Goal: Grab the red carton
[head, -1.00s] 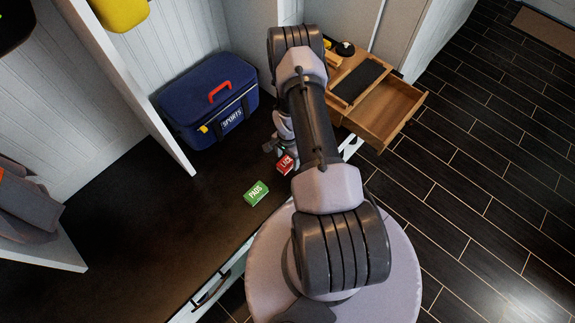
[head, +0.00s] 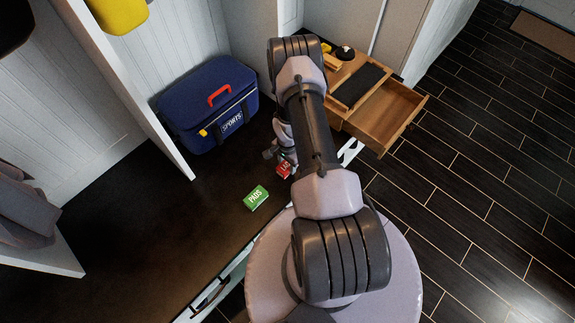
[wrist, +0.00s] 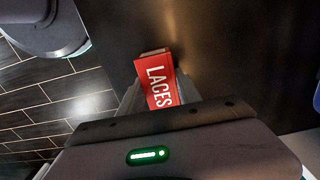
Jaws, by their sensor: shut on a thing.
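The red carton (wrist: 157,84), marked "LACES", sits between the fingers of my gripper (wrist: 150,98) in the wrist view. My gripper is shut on it. In the head view the red carton (head: 284,171) shows beside my gripper (head: 277,160), partly covered by the fingers and arm. It is over the dark bench top near its front edge. I cannot tell whether it touches the surface.
A green carton (head: 256,198) marked "PADS" lies on the dark bench top (head: 150,235), close to the red one. A blue sports bag (head: 205,105) stands behind. A wooden unit with an open drawer (head: 392,118) is at the right.

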